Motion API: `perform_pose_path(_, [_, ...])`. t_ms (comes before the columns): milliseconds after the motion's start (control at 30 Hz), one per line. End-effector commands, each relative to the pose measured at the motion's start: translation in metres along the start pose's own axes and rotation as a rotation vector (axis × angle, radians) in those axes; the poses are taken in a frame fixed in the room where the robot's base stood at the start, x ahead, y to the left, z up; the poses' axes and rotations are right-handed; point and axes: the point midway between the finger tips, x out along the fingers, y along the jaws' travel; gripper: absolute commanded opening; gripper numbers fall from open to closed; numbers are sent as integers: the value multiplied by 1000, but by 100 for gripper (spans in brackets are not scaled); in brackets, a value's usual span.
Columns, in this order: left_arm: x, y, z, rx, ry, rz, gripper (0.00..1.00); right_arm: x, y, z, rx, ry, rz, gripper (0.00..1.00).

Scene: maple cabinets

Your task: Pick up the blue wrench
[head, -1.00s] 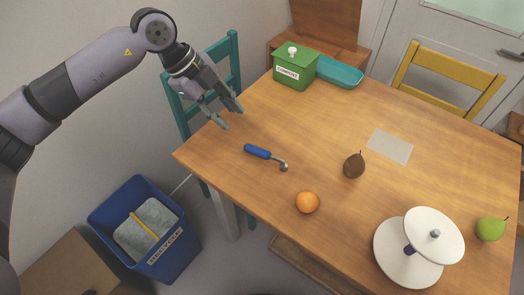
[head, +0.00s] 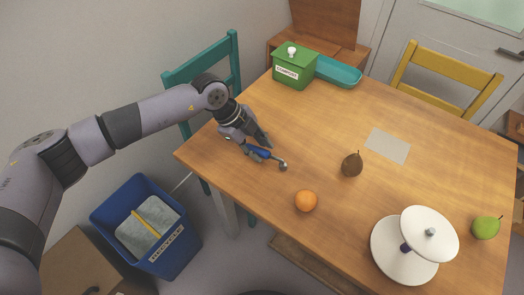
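The blue wrench (head: 262,153), with a blue handle and a grey metal head, lies on the wooden table (head: 330,130) near its left corner. Its head points toward the lower right. My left gripper (head: 262,151) is low over the table at the handle, with its fingers on either side of it. One finger partly covers the handle. I cannot tell whether the fingers touch or squeeze it. My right gripper is not in view.
An orange (head: 306,201), a brown pear (head: 352,164) and a grey sheet (head: 388,146) lie to the right. A green compost box (head: 292,70) and teal tray (head: 338,72) stand at the back. A two-tier white stand (head: 400,270) and green pear (head: 486,227) are at lower right.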

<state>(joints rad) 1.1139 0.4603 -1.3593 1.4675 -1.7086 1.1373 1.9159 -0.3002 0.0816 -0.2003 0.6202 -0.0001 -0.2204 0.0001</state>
Motion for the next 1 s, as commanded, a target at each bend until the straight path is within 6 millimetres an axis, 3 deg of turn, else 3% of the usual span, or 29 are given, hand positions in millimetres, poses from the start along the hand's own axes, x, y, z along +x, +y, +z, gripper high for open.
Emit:
perform_pose_path(100, [11,0,0,0,-1,0,30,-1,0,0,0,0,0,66])
perform_pose_path(367, [14,0,1,1,-1,-1,30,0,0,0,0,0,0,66])
perform_pose_path(800, [13,0,1,0,-1,-1,1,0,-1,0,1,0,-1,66])
perform_pose_path(1000, [13,0,0,0,-1,-2,0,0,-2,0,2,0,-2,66])
